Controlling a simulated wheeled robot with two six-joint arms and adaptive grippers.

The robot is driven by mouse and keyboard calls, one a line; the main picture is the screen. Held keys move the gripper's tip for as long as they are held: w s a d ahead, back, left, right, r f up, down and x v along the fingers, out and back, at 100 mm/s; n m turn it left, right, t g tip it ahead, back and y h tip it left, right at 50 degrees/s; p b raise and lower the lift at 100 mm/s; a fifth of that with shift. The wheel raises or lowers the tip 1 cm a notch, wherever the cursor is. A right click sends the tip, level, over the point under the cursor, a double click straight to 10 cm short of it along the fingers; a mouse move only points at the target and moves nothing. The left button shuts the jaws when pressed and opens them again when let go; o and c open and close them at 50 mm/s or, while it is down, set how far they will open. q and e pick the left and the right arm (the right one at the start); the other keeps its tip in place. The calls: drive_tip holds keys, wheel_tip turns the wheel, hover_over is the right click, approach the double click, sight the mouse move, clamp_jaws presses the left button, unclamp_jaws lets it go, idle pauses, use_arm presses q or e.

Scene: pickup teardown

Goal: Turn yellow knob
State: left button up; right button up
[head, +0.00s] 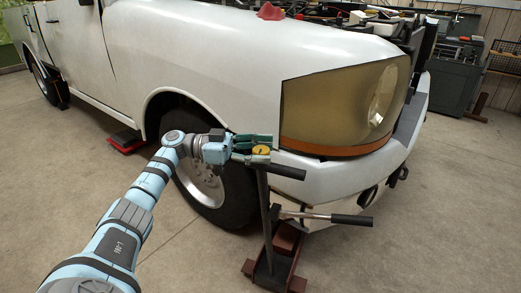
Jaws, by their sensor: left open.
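A small yellow knob (261,150) sits near the top of a dark upright post on a red jack stand (285,241), just in front of the white pickup's front wheel. My left arm reaches in from the left, and my left gripper (252,145) is at the knob. Its fingers are open, with one finger behind the knob and the other on its near side. I cannot tell whether they touch it. My right gripper is not in view.
The white pickup (215,50) with its large headlight (345,105) stands close behind the gripper. Black handles (350,219) stick out to the right from the stand. A red wheel chock (126,141) lies farther left. The concrete floor (430,230) at right is clear.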

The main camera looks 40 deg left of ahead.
use_arm(q)
drive_tip(key=v, duration=1.2)
